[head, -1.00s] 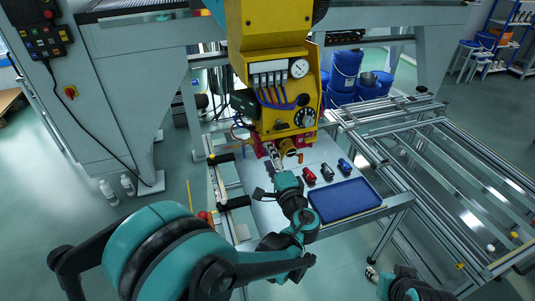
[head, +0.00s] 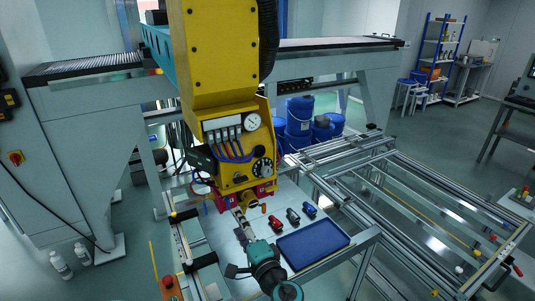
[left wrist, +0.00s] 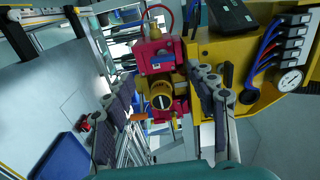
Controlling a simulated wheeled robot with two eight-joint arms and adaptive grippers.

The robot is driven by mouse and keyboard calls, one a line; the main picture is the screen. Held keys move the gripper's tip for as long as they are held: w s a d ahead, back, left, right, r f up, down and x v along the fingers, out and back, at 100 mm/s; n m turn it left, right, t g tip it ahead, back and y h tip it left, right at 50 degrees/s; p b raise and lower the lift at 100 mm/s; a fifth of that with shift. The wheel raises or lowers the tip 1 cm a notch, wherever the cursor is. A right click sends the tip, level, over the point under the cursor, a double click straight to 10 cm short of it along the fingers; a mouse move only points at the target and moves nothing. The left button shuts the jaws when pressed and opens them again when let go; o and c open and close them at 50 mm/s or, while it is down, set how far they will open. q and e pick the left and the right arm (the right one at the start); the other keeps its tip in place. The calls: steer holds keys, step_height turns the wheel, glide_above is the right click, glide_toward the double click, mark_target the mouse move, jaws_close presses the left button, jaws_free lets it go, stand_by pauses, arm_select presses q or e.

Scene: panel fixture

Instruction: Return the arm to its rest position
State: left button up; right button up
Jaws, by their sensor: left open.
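My left gripper (head: 240,217) is in front of the yellow panel fixture (head: 225,45), near its lower edge and above the work table. In the left wrist view its two fingers (left wrist: 163,82) are spread apart and empty. A round yellow knob with a black face (left wrist: 161,96) shows between them, on a red fitting (left wrist: 155,53). I cannot tell the exact gap between fingers and knob. The gripper stays close to the fixture, with the wrist (head: 263,254) below it. My right gripper is not in view.
A blue tray (head: 313,244) and several small red, black and blue parts (head: 293,216) lie on the table right of my left gripper. A metal frame (head: 420,190) stands further right. Blue buckets (head: 300,115) stand behind. A red button (head: 168,281) is at the front left.

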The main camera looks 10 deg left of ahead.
arm_select(q)
steer(key=s+a+f+n+g+h, duration=0.4)
steer(key=s+a+f+n+g, duration=0.15)
steer(key=s+a, duration=0.35)
steer(key=s+d+f+n+g+h, duration=0.2)
steer(key=s+d+f+n+h, duration=0.1)
steer(key=s, duration=0.7)
steer(key=d+n+h, duration=0.1)
steer(key=n+h, duration=0.1)
steer(key=h, duration=0.1)
steer(key=shift+d, duration=0.25)
